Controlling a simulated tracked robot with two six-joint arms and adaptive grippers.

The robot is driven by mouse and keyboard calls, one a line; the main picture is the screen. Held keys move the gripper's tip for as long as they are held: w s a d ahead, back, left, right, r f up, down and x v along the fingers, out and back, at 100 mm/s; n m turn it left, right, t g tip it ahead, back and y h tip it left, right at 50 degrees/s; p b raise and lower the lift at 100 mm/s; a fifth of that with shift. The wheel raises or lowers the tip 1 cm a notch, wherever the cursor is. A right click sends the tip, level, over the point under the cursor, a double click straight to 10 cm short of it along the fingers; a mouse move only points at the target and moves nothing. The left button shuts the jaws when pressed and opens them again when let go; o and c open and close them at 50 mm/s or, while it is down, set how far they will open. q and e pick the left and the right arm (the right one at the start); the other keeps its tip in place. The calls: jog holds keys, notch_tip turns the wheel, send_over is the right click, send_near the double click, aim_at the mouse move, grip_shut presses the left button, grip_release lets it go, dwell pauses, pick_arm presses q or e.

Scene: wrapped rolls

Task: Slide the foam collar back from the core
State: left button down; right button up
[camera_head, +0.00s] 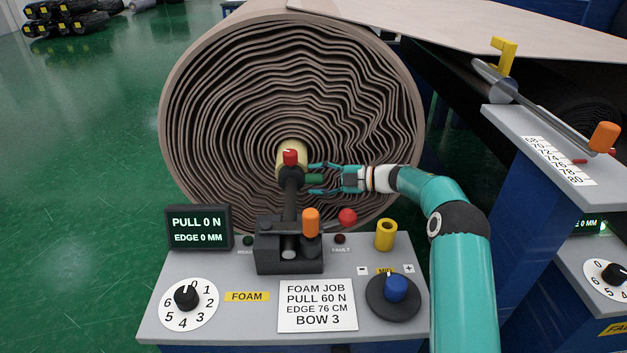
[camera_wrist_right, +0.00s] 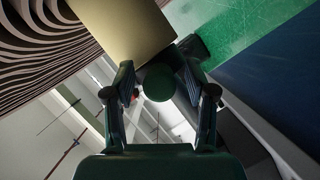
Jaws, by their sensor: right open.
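The large brown wrapped roll (camera_head: 210,110) stands end-on behind the console, with wavy layers. A pale yellow core (camera_head: 286,150) sticks out of its middle; it shows at the top of the right wrist view (camera_wrist_right: 125,25). A dark collar (camera_head: 291,178) with a red knob (camera_head: 290,157) is at the core's front end. A green grip (camera_head: 314,178) points right from the collar; its round end (camera_wrist_right: 158,82) shows in the right wrist view. My right gripper (camera_head: 318,179) is open, with its fingers on either side of this grip. Contact cannot be told. My left gripper is not in view.
The grey console (camera_head: 200,335) in front carries a black stand (camera_head: 289,252), an orange-topped lever (camera_head: 310,222), a red ball knob (camera_head: 347,217), a yellow cup (camera_head: 386,235) and dials. The screen (camera_head: 198,228) reads PULL 0 N, EDGE 0 MM. A second console (camera_head: 520,122) stands right.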

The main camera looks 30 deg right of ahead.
jog(key=shift+w+a, duration=0.1)
grip_shut()
dwell(0.3)
